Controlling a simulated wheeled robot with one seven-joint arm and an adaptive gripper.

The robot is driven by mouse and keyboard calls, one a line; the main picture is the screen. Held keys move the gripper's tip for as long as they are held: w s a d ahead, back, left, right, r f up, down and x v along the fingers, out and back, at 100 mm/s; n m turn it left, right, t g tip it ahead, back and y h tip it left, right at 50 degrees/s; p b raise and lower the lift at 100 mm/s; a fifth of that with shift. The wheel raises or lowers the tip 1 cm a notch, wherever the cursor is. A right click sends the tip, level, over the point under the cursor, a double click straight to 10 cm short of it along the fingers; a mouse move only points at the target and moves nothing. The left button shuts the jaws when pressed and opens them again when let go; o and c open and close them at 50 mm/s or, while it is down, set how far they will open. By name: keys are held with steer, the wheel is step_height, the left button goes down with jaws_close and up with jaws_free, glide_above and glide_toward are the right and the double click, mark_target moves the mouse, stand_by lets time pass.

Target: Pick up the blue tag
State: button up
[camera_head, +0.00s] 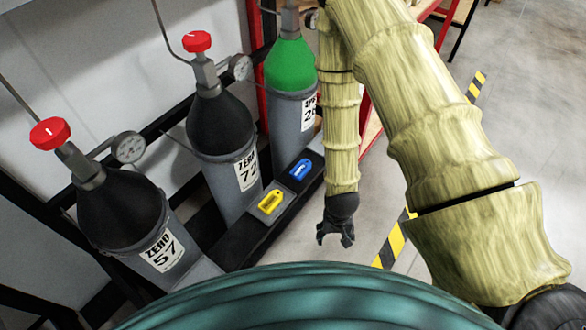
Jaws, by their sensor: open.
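The blue tag (300,170) lies flat on a dark ledge (238,247) in front of the gas cylinders. A yellow tag (270,202) lies on the same ledge, nearer to me and a little left of the blue one. My gripper (334,240) hangs at the end of my arm, right of the ledge and lower in the picture than both tags. It points down, is open and holds nothing. It is apart from the blue tag.
A black cylinder marked 57 (120,215), another marked 72 (220,130) and a green-topped cylinder (290,68) stand behind the ledge, with red valve knobs and gauges. Floor with yellow-black striped tape (391,246) is clear to the right. Red-framed shelving (448,12) stands behind.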

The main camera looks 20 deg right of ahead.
steer(key=w+a+r+m, duration=0.15)
steer(key=w+r, duration=0.25)
steer(key=w, duration=0.4)
steer(key=w+r+m, duration=0.2)
steer(key=w+r, duration=0.2)
steer(key=w, duration=0.3)
step_height(320, 180, up, 9)
steer(key=m+p, duration=0.2)
steer(key=m, duration=0.1)
glide_above(303, 167)
steer(key=f, duration=0.3)
steer(key=f+b, duration=0.1)
steer(key=f, duration=0.1)
steer(key=shift+w+f, duration=0.2)
steer(key=shift+w, duration=0.05)
steer(key=shift+s+a+f+b, duration=0.1)
steer(key=shift+s+f+b, duration=0.05)
steer(key=shift+f, duration=1.2)
steer(key=shift+s+f+b, duration=0.1)
steer(key=shift+f+b, duration=0.05)
steer(key=shift+f, duration=1.2)
steer(key=c, duration=1.1)
